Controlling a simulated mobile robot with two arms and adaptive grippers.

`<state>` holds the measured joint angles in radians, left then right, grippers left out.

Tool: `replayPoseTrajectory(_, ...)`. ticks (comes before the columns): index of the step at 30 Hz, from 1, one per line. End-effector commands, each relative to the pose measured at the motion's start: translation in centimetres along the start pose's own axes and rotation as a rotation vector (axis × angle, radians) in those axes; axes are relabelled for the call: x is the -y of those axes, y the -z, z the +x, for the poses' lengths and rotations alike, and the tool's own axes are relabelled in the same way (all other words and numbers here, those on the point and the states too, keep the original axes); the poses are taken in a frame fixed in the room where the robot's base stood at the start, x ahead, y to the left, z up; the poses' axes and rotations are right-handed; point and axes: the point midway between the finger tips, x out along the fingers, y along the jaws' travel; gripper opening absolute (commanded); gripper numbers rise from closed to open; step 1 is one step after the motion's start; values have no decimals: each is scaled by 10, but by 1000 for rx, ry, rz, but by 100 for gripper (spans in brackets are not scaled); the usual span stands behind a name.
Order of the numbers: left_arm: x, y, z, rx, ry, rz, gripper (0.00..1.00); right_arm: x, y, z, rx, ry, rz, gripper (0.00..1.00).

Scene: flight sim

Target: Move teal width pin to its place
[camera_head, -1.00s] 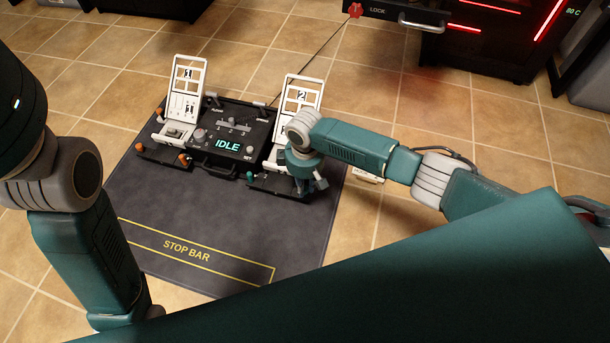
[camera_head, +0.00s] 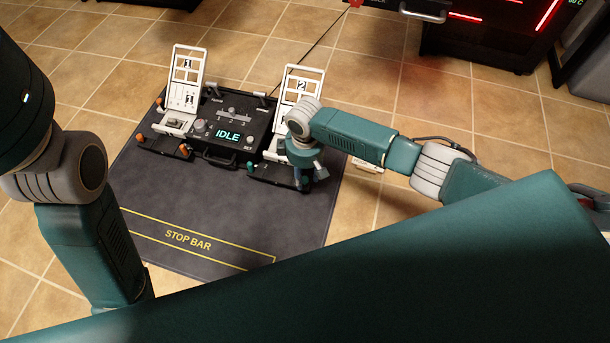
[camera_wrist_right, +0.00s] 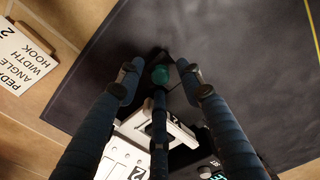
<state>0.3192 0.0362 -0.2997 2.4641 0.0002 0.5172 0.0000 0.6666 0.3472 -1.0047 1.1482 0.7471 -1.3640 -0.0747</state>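A small round teal pin head (camera_wrist_right: 160,75) shows in the right wrist view, between the spread fingertips of my right gripper (camera_wrist_right: 159,80). The fingers stand apart with gaps to either side of it. In the head view my right gripper (camera_head: 304,181) is low over the right end of the pedal unit marked 2 (camera_head: 301,84) and hides what is under it. Another teal pin (camera_head: 251,167) stands at that unit's front left. I cannot tell which teal pin is the width pin. My left arm enters at left, its gripper out of view.
The black console (camera_head: 238,112) reading IDLE stands between unit 2 and unit 1 (camera_head: 185,84), which has orange pins (camera_head: 184,148). A dark mat (camera_head: 225,210) with a STOP BAR outline is clear in front. A white label card (camera_wrist_right: 28,55) lies beside the mat.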

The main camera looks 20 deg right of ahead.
Motion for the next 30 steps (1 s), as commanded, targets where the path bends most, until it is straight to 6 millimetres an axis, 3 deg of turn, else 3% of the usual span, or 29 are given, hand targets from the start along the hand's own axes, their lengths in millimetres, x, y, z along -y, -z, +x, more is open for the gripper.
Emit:
replayPoseTrajectory(9, 0, 0, 0, 0, 0, 0, 0, -1, 2, -66, -7, -2, -1, 37)
replayPoseTrajectory(15, 0, 0, 0, 0, 0, 0, 0, -1, 1, -98, -4, -3, 0, 37)
replayPoseTrajectory(21, 0, 0, 0, 0, 0, 0, 0, -1, 1, -110, -3, -2, 0, 37)
replayPoseTrajectory(30, 0, 0, 0, 0, 0, 0, 0, -1, 1, -110, -2, -2, 0, 37)
